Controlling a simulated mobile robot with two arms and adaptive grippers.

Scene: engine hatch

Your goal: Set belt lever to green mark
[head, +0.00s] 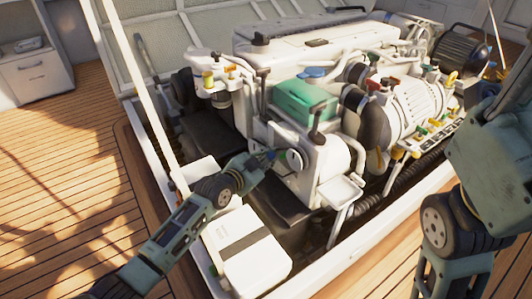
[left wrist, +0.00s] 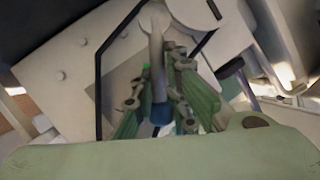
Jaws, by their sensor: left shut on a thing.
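The belt lever (left wrist: 156,58) is a pale metal arm with a dark blue grip (left wrist: 160,112) at its end, seen in the left wrist view. My left gripper (left wrist: 160,108) is shut on the lever, its green fingers on either side of the blue grip. A small bright green mark (left wrist: 146,68) shows beside the lever's shaft, partly hidden behind it and the fingers. In the head view my left gripper (head: 268,158) is at the front face of the white engine (head: 325,160). The lever is mostly hidden there. My right gripper is out of view.
The engine sits in a hatch with a raised white rim (head: 345,270). A white box with a dark stripe (head: 245,248) stands below my left forearm. A teal box (head: 303,101) is on the engine. Wooden deck (head: 60,170) is open at left.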

